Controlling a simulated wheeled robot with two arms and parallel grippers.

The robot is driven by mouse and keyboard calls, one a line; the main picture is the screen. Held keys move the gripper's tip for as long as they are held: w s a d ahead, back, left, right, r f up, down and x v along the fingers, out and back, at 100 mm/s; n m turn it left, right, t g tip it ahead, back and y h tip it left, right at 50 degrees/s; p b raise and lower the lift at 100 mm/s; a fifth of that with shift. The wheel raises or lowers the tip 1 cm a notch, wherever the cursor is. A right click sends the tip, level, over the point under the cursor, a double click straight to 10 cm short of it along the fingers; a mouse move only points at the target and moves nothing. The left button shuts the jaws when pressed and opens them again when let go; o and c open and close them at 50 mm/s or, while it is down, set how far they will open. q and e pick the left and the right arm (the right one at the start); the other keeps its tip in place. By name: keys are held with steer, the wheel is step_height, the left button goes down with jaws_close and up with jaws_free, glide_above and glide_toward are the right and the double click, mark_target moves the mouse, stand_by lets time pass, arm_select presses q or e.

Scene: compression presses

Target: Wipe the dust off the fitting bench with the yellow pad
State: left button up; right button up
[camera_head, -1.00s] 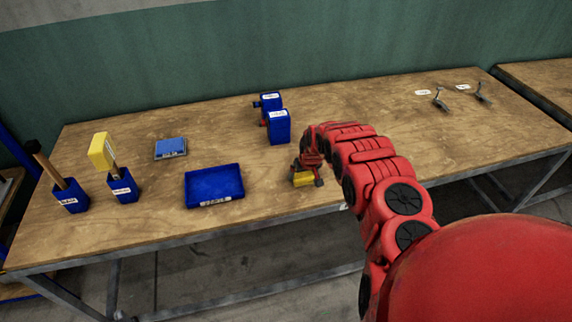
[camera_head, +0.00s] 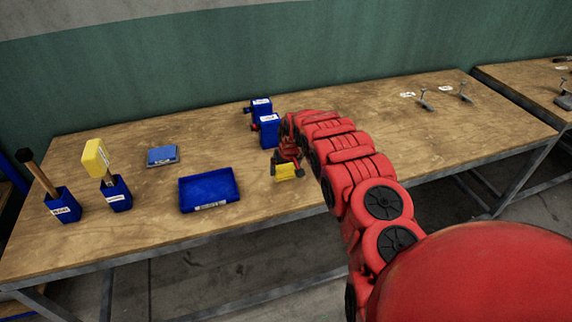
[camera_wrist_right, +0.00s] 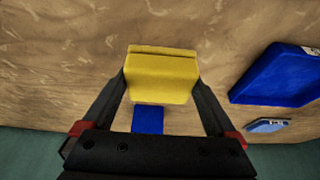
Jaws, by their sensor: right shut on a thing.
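A yellow pad (camera_head: 289,172) is held between the fingers of my right gripper (camera_head: 286,164), over the front middle part of the wooden fitting bench (camera_head: 340,186). In the right wrist view the pad (camera_wrist_right: 160,78) fills the gap between the two dark fingers (camera_wrist_right: 160,92). I cannot tell whether the pad touches the wood. I cannot make out dust on the bench for certain. The red right arm hides part of the bench behind it. My left gripper is not in view.
A blue tray (camera_head: 208,190) lies left of the pad. Two blue boxes (camera_head: 269,132) stand behind it. A grey-blue block (camera_head: 163,156) and two blue holders with upright tools (camera_head: 116,194) are farther left. Small metal tools (camera_head: 425,102) lie at right.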

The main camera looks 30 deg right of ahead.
steer(key=shift+w+a+r, duration=0.15)
steer(key=shift+r, duration=0.7)
steer(key=shift+s+r, duration=0.2)
steer(key=shift+r, duration=0.45)
steer(key=shift+w, duration=0.1)
steer(key=shift+d, duration=0.2)
